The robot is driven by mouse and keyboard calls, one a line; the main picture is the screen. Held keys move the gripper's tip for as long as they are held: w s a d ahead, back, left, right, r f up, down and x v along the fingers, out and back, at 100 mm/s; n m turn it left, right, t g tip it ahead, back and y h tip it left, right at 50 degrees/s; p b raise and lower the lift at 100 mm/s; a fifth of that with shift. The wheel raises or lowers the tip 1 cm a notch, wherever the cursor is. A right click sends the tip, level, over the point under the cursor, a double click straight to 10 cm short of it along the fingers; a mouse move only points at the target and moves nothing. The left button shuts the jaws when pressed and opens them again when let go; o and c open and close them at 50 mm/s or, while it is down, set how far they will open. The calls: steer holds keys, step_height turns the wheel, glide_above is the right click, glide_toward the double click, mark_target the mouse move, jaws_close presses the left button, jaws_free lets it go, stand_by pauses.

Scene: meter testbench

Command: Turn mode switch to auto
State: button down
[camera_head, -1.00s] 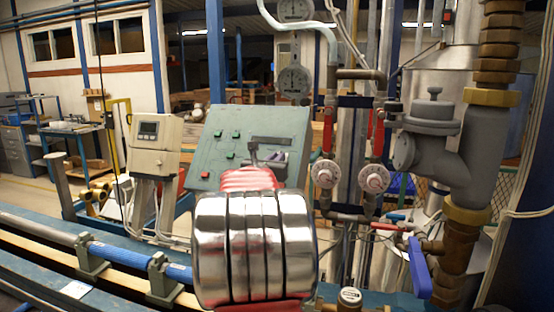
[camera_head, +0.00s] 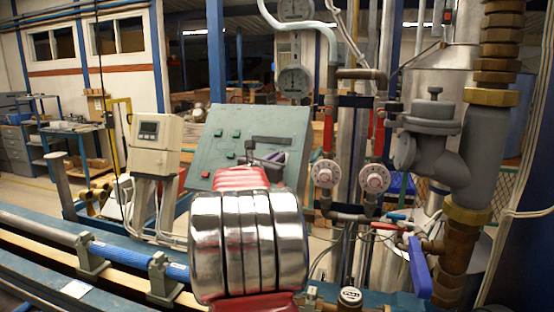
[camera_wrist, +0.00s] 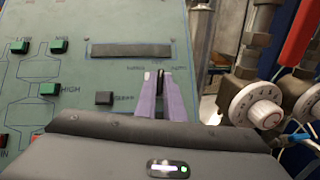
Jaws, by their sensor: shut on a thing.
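The green control panel (camera_head: 222,137) stands beyond my arm in the head view and fills the left of the wrist view (camera_wrist: 75,75). My gripper (camera_wrist: 161,80) is at the panel's lower right part. Its two pale purple fingers are close together, shut on the small dark mode switch (camera_wrist: 160,78). The fingers hide most of the switch, so I cannot tell its exact angle. Small labels sit above it to the left and right, too blurred to read surely. In the head view my gripper (camera_head: 266,160) is partly hidden behind my own wrist.
Several green buttons (camera_wrist: 58,46) and a dark display strip (camera_wrist: 131,50) are on the panel. A black button (camera_wrist: 104,98) sits just left of the fingers. Dial valves (camera_head: 374,178) and pipes stand close on the right. A white meter box (camera_head: 155,143) is to the left.

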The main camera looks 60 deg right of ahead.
steer(key=m+g, duration=0.2)
steer(key=m, duration=0.1)
steer(key=m+g, duration=0.1)
steer(key=m, duration=0.1)
steer(key=shift+w+g+y, duration=0.35)
steer(key=shift+g+y, duration=0.05)
steer(key=shift+w+r+m+g+y, duration=0.1)
steer(key=shift+m+g+y, duration=0.5)
steer(key=shift+m, duration=0.6)
steer(key=shift+m+g+y, duration=0.4)
steer(key=shift+m+g, duration=0.4)
steer(key=shift+m, duration=0.4)
steer(key=c, duration=1.9)
jaws_free()
steer(key=shift+o, duration=0.2)
steer(key=v, duration=1.3)
steer(key=shift+a, duration=0.35)
